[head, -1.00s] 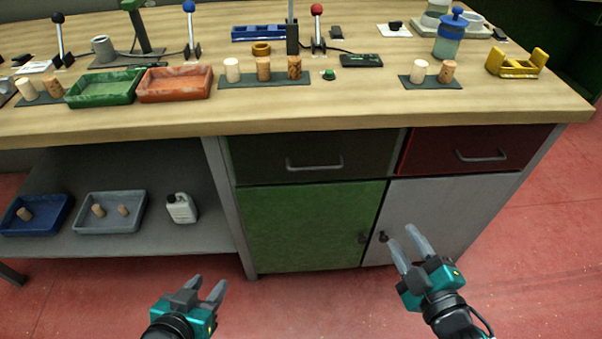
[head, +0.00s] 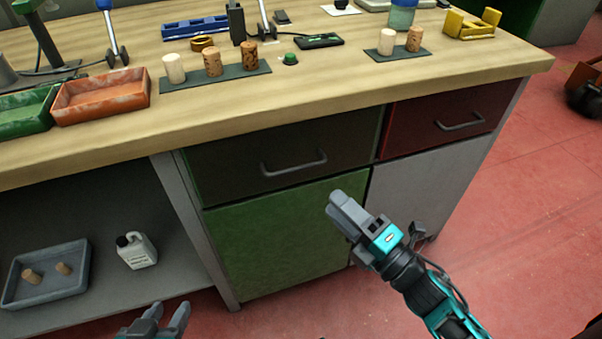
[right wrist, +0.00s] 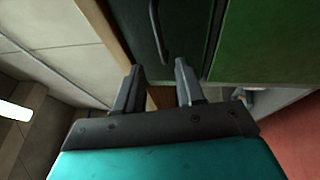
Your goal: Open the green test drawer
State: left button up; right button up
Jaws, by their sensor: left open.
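The green test drawer (head: 235,160) is a dark greenish front with a grey bar handle (head: 293,165), left of the red drawer. It is shut. My right gripper (head: 340,203) is in front of the green door, below and right of that handle in the head view. In the right wrist view its fingers (right wrist: 157,92) are apart with nothing between them, and the dark green drawer front (right wrist: 128,30) with its handle (right wrist: 159,35) lies beyond the tips. My left gripper (head: 168,312) is open and empty at the bottom edge, partly cut off.
The red drawer (head: 400,125) is shut. Below are a green door (head: 270,240) and a grey door (head: 425,190). The worktop (head: 330,90) above carries corks on dark mats, trays and a yellow holder (head: 472,24). The open shelf at left holds a grey tray (head: 50,290) and white bottle (head: 135,250).

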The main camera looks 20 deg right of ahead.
jog(key=r, duration=0.2)
send_over(304, 174)
jog(key=s+a, duration=0.2)
jog(key=s, duration=0.3)
jog(key=shift+f+b, duration=0.2)
jog(key=shift+b, duration=0.1)
jog(key=shift+d, duration=0.1)
jog(key=shift+c, duration=0.5)
grip_shut()
